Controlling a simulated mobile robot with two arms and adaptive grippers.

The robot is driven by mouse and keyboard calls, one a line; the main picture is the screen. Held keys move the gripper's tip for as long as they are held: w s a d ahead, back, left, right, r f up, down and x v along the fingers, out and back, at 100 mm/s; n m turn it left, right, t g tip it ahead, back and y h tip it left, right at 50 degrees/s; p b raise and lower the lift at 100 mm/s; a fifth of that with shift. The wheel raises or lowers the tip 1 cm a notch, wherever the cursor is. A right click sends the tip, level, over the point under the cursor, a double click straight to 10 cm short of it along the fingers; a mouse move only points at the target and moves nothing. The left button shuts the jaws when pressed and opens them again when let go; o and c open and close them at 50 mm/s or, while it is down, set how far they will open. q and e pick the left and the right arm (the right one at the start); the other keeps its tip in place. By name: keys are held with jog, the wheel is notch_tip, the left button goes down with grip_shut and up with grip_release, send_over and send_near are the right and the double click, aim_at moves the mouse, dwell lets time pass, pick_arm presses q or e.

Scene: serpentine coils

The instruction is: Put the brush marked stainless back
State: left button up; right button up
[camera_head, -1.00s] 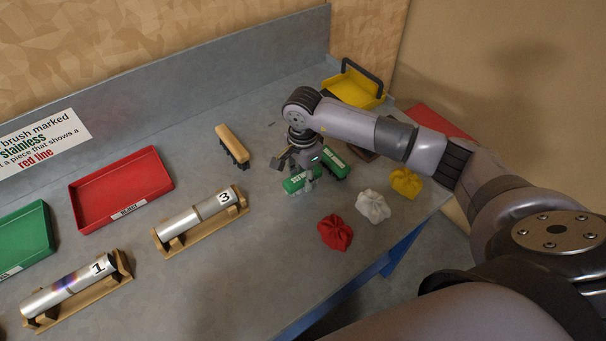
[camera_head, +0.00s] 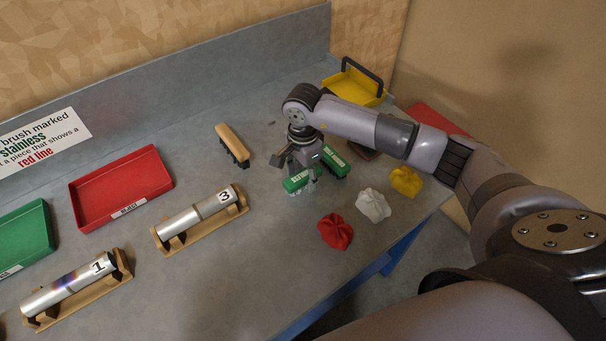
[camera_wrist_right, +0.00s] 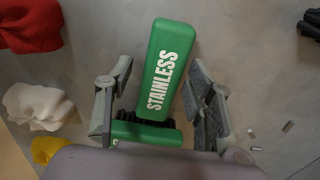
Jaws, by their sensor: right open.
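The green brush marked STAINLESS (camera_wrist_right: 163,72) lies in the right wrist view between the two fingers of my right gripper (camera_wrist_right: 161,88). The fingers are open, with a gap visible on each side of it. In the head view my right gripper (camera_head: 299,168) points down over the green brush (camera_head: 296,184), which it partly hides. A second green block-shaped piece (camera_head: 335,161) sits just behind, to the right; its label is not readable. My left gripper is not in view.
A wooden-handled brush (camera_head: 231,142) lies to the left. Red (camera_head: 335,231), white (camera_head: 373,205) and yellow (camera_head: 405,181) cloths lie in front. A yellow tray (camera_head: 352,85) stands at the back right. A red tray (camera_head: 160,165) and tubes on wooden stands (camera_head: 205,230) are at left.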

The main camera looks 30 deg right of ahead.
aim_at(303, 175)
notch_tip(303, 175, up, 12)
jog(key=b, duration=0.3)
jog(key=shift+f+b, duration=0.15)
jog(key=shift+b, duration=0.15)
